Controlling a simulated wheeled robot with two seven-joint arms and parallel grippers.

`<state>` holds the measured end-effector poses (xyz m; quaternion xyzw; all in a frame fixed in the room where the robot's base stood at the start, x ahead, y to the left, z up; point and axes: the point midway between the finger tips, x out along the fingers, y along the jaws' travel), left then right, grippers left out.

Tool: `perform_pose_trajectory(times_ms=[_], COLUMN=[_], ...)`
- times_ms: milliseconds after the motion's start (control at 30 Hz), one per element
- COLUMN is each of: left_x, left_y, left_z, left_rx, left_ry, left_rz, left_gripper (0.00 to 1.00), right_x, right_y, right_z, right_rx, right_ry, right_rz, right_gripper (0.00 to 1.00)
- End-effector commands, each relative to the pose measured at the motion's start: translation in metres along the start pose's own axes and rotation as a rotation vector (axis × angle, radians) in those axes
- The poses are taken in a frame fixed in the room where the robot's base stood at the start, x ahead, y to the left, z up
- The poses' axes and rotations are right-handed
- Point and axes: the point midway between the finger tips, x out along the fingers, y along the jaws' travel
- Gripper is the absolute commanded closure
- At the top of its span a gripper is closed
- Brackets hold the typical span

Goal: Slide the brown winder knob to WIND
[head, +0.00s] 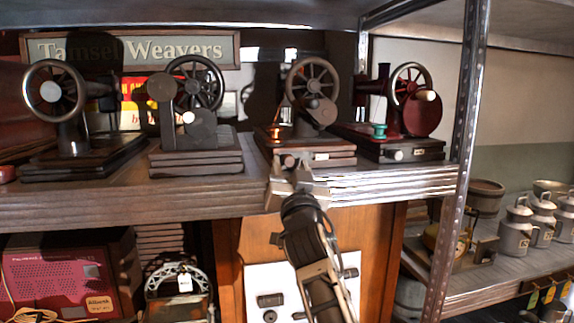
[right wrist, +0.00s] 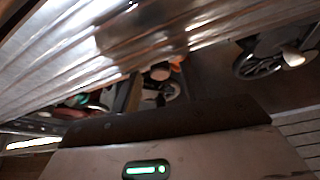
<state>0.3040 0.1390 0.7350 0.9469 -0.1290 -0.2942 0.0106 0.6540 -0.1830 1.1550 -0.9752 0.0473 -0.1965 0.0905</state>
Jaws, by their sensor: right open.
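Several sewing machines stand in a row on the shelf in the head view. The brown one (head: 314,88) is third from left, with a handwheel, a copper-coloured spool (head: 274,133) and a dark wooden base (head: 335,149). A small pale label (head: 322,156) shows on the base front. My right gripper (head: 292,166) is open at the shelf's front edge, just below and in front of this base. Its fingertips overlap the base front, so I cannot make out the winder knob or its position clearly. Whether they touch anything cannot be told. My left gripper is not in view.
A red machine (head: 421,116) stands close on the right and a grey one (head: 197,132) on the left. A metal post (head: 463,150) rises right of the red machine. The shelf edge (head: 200,200) runs below. The right wrist view shows a tilted ribbed surface (right wrist: 90,60) close by.

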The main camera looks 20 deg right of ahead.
Motion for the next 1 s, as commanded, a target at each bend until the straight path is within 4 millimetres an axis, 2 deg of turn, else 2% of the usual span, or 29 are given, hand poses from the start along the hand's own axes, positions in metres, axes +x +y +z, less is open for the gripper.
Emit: perform_pose_trajectory(times_ms=[200, 233, 367, 400, 533, 633, 767, 1000], left_x=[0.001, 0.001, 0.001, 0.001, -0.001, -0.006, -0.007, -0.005], left_y=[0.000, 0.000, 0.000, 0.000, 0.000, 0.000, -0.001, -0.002], left_z=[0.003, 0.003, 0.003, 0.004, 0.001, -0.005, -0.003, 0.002], left_rx=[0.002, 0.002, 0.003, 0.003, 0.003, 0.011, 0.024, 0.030], left_ry=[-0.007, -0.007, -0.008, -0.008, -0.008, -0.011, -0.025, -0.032], left_rz=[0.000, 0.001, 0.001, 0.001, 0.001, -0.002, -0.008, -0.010], left_gripper=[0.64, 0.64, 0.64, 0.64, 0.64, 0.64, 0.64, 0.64], right_x=[0.000, 0.000, 0.000, 0.000, 0.001, 0.003, 0.004, 0.003], right_y=[0.000, 0.000, 0.000, 0.000, 0.004, 0.019, 0.035, 0.040], right_z=[0.000, 0.000, 0.000, 0.000, -0.001, -0.006, -0.008, -0.007], right_rx=[0.000, 0.000, 0.000, 0.000, -0.001, -0.003, -0.002, -0.001], right_ry=[0.000, 0.000, 0.000, 0.000, -0.001, -0.002, -0.002, 0.000], right_rz=[0.000, 0.000, 0.000, 0.000, 0.001, 0.003, 0.003, 0.004], right_gripper=[0.56, 0.61, 0.98, 1.00, 1.00, 1.00, 1.00, 1.00])
